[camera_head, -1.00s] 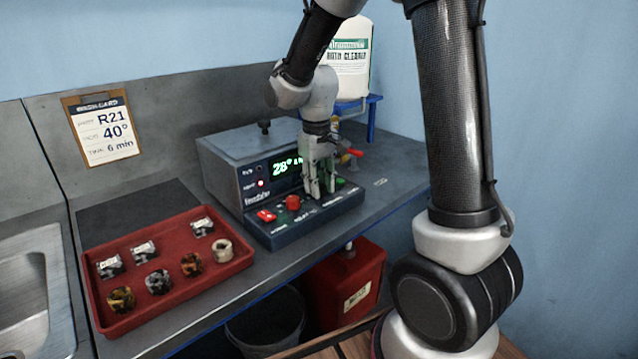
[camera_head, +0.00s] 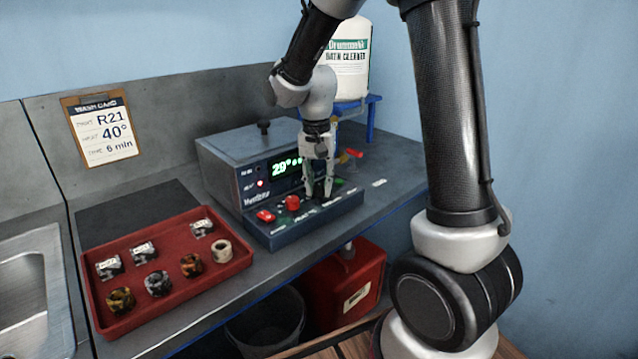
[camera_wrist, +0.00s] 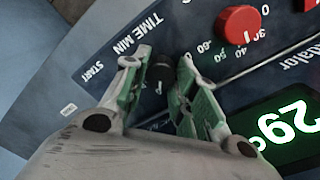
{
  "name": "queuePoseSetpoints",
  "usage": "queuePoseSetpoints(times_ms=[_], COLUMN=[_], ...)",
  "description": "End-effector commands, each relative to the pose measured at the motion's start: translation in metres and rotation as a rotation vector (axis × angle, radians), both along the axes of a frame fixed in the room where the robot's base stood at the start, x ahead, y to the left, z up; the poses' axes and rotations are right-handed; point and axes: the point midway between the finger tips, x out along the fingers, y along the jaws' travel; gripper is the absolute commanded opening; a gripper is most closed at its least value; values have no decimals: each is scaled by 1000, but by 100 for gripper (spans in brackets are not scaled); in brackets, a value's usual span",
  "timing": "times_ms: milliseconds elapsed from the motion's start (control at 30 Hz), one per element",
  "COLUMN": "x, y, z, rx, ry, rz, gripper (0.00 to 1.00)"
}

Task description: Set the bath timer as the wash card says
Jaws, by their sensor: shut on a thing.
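The wash card (camera_head: 102,131) on the back panel reads R21, 40° and 6 min. The bath unit (camera_head: 235,176) stands on the bench, its green display (camera_head: 285,168) reading about 29°; the wrist view also shows the display (camera_wrist: 284,131). My gripper (camera_head: 319,192) is at the unit's sloping front panel. In the wrist view its green-padded fingers are shut on the black timer knob (camera_wrist: 160,68), beside the TIME MIN label (camera_wrist: 138,35). The knob's pointer and time scale are hidden or too unclear to read. The red heat knob (camera_wrist: 238,23) sits beside it, apart from the fingers.
A red tray (camera_head: 171,268) with several small parts lies left of the unit. A red switch (camera_head: 265,216) is on the panel's left. A cleaner jug (camera_head: 349,72) stands on a blue stand behind. A red canister (camera_head: 348,290) and a dark bin (camera_head: 265,318) are below the bench.

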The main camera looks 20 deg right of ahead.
Motion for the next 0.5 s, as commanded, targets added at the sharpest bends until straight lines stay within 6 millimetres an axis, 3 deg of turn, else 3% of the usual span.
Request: queuePoseSetpoints(times_ms=[500], x=[0], y=[0], z=[0], rx=[0], ry=[-1], rz=[-67], gripper=[4])
